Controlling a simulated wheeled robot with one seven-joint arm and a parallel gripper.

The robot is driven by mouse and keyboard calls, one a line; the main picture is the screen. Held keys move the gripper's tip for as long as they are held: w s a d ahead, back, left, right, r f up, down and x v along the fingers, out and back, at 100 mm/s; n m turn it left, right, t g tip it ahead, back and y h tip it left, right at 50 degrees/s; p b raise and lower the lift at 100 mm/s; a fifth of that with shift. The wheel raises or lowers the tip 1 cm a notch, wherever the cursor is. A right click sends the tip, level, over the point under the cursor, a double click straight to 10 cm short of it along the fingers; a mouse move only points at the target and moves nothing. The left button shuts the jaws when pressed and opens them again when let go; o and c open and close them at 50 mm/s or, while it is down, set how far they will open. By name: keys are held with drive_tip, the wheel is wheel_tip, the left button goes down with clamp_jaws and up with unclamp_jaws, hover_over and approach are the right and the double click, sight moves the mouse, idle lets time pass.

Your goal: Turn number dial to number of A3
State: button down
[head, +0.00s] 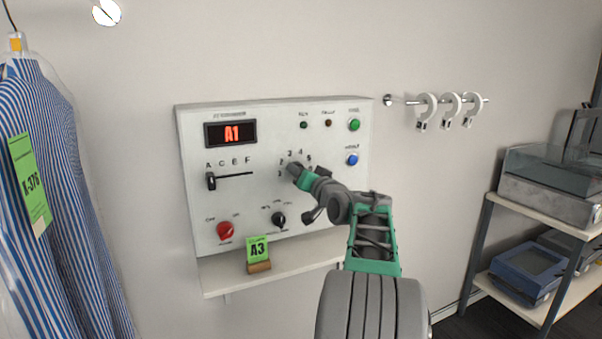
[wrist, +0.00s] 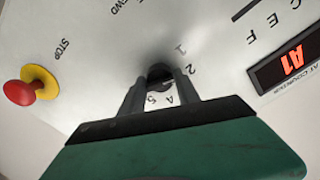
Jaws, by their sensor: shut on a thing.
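The number dial (wrist: 159,74) is a dark knob on the white control panel (head: 340,112), ringed by printed digits. My gripper (wrist: 160,84) is shut on the dial, with one finger on each side of it. In the head view my gripper (head: 297,172) covers most of the dial. The fingers hide part of the digit ring, and I cannot clearly tell where the dial points. The red display (head: 231,133) reads A1, as it does in the wrist view (wrist: 291,61). The letter slider (head: 211,181) sits at A. A green card (head: 257,249) reading A3 stands on the shelf below.
A red knob (head: 225,231), a black knob (head: 279,219), a green button (head: 354,125) and a blue button (head: 352,160) are also on the panel. A striped shirt (head: 70,180) hangs at left. A short rail with white hooks (head: 449,105) is at right.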

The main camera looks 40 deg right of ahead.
drive_tip(key=shift+m+p, duration=1.7)
drive_tip(key=shift+m, duration=3.3)
drive_tip(key=c, duration=0.9)
unclamp_jaws()
drive_tip(key=b+v, duration=0.1)
drive_tip(key=v, duration=0.6)
drive_tip(key=shift+s+a+b, duration=0.15)
drive_tip(key=shift+s+b, duration=0.15)
drive_tip(key=shift+s, duration=0.1)
